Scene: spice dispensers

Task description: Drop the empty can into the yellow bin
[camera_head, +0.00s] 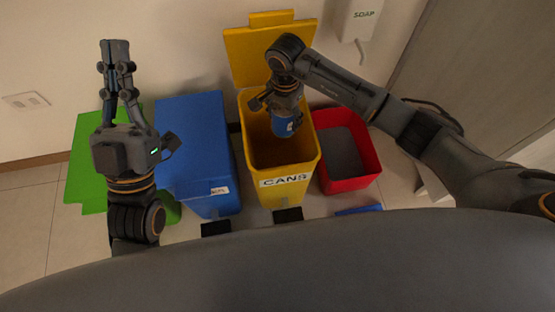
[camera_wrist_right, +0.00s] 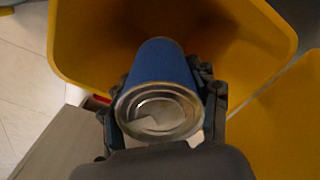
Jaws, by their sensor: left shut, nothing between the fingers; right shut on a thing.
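The yellow bin (camera_head: 262,160) stands open in the middle of the head view, with a "CANS" label on its front and its lid raised at the back. The blue can (camera_head: 287,123) is held over the bin's opening. My right gripper (camera_head: 284,108) is shut on the can. My left gripper (camera_head: 116,68) is shut and empty, raised at the left.
A closed blue bin (camera_head: 195,140) stands left of the yellow one, and a green bin (camera_head: 83,165) is further left, partly behind my left arm. A red open bin (camera_head: 365,165) stands at the right. A soap dispenser (camera_head: 358,18) hangs on the wall.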

